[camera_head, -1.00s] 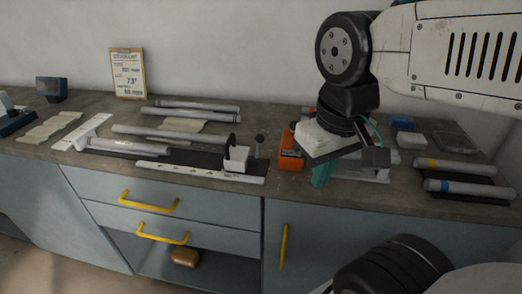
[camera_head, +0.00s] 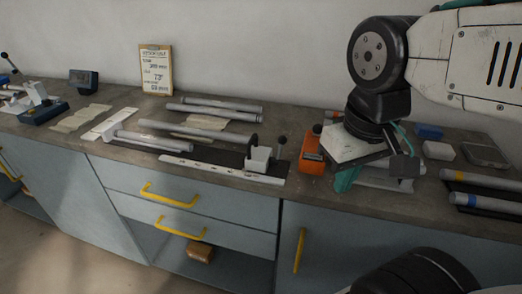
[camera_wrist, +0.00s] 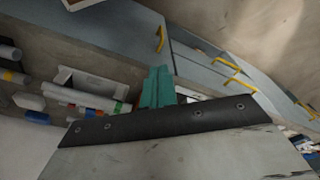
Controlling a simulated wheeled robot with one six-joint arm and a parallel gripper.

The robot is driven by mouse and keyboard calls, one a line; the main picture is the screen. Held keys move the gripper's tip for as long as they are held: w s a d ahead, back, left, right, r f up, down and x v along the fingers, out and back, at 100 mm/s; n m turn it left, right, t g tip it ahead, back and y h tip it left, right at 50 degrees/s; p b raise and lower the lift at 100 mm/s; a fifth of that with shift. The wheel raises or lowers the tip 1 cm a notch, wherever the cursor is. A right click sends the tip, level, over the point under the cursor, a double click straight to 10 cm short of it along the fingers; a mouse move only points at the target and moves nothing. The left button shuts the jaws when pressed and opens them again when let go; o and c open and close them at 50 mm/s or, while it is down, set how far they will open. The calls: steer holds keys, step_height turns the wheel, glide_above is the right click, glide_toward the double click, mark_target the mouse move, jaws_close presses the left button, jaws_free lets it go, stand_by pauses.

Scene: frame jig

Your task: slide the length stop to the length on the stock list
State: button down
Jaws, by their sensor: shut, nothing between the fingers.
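The fingers also show in the wrist view (camera_wrist: 157,88), where I cannot make out the stop.
An orange device (camera_head: 312,145) stands between the stop and my gripper. Grey tubes (camera_head: 213,108) lie behind the scale. Banded tubes (camera_head: 485,202), a blue block (camera_head: 429,132) and a white block (camera_head: 438,151) are at the right. Yellow drawer handles (camera_head: 170,198) stick out below the counter.

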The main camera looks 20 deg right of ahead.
stand_by(0.4)
steer(key=c, duration=1.7)
jaws_free()
steer(key=shift+o, duration=1)
steer(key=shift+w+f, duration=0.1)
steer(key=shift+f, duration=0.1)
steer(key=m+y, duration=0.2)
steer(key=m, duration=0.6)
glide_toward(252, 138)
steer(key=x, duration=0.7)
steer(key=shift+f, duration=0.4)
steer(key=shift+w, duration=0.1)
jaws_close()
